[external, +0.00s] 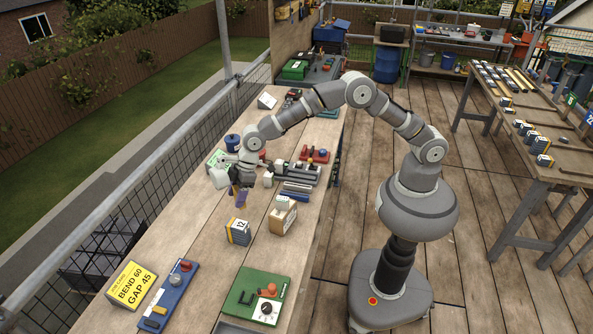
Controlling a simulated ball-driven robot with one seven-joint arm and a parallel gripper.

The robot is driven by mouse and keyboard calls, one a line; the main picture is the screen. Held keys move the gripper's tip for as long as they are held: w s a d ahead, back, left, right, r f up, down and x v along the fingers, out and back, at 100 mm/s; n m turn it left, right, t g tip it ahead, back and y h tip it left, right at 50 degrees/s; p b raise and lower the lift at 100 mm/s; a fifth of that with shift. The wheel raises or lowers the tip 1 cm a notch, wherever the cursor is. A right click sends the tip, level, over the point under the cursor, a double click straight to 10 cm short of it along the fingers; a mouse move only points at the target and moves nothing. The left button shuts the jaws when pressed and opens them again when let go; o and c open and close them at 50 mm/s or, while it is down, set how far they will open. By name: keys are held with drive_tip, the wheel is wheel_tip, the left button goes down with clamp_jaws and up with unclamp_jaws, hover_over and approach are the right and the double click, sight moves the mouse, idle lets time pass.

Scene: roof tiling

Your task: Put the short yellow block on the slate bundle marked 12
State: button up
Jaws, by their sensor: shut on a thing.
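My gripper (240,184) is above the left part of the long wooden bench, pointing down. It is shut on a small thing. A purple piece (241,199) and a small yellow patch (232,190) show at the fingertips. I cannot tell which is the held thing or whether the yellow is the short yellow block. A slate bundle marked 12 (238,232) stands on the bench, nearer the camera than my gripper and apart from it. Its top carries no block that I can make out.
A small box (283,217) stands right of the bundle. Nearer the camera are a yellow job card (131,285), a blue tool (168,297) and a green dial device (263,298). Racks (295,173) and a red tool (314,155) lie behind. A right-hand table (540,165) holds more bundles.

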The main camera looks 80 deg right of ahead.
wheel_tip(320, 180, down, 10)
drive_tip(key=b, duration=0.2)
drive_tip(key=shift+s+a+b, duration=0.1)
drive_tip(key=shift+a+b, duration=0.05)
drive_tip(key=shift+b, duration=0.15)
drive_tip(key=shift+f, duration=0.15)
drive_tip(key=o, duration=1.1)
drive_tip(key=shift+c, duration=0.2)
